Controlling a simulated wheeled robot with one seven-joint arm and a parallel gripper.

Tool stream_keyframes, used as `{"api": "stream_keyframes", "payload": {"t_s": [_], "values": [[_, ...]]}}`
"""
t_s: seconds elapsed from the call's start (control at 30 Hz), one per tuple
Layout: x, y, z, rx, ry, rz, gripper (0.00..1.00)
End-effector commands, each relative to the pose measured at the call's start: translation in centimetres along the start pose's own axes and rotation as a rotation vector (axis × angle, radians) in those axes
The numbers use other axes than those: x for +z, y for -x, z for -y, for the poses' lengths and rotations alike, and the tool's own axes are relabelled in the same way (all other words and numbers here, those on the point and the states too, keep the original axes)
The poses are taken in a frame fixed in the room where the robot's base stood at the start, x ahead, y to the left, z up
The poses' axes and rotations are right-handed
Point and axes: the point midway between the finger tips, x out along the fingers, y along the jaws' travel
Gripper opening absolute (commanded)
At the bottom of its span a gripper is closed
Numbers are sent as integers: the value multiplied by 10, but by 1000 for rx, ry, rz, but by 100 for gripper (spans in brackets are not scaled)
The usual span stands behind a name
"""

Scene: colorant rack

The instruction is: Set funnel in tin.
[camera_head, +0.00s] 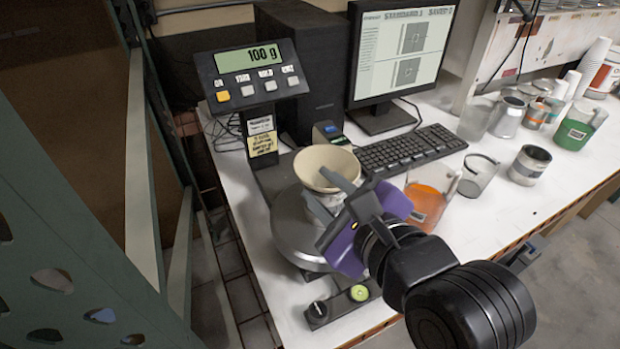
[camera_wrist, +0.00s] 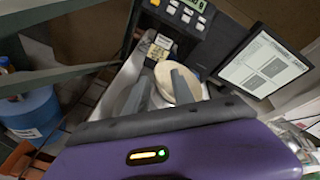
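The cream funnel (camera_head: 318,160) sits mouth up over the round steel scale plate (camera_head: 290,232), at the centre of the head view. A pale can-like body, likely the tin (camera_head: 331,203), shows just under it, mostly hidden by my gripper. Whether the funnel's stem is inside it cannot be seen. My gripper (camera_head: 328,192) is at the funnel's near side, its two fingers apart. One finger overlaps the funnel's rim and the other is lower, outside it. In the wrist view the funnel (camera_wrist: 190,86) shows behind the right finger; contact is unclear.
The scale display (camera_head: 248,62) reads 100 g. A keyboard (camera_head: 410,148) and monitor (camera_head: 400,50) stand behind. To the right are an orange-filled pitcher (camera_head: 428,203), a clear pitcher (camera_head: 478,176) and a metal can (camera_head: 529,165). The right front of the table is clear.

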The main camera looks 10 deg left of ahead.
Motion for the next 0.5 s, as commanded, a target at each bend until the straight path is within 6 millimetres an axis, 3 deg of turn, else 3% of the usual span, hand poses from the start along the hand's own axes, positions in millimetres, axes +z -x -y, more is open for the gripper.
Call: {"api": "stream_keyframes", "payload": {"t_s": [0.13, 0.5], "values": [[0, 34, 1, -2, -1, -2, 30], [1, 56, 2, 2, -1, -3, 30]]}}
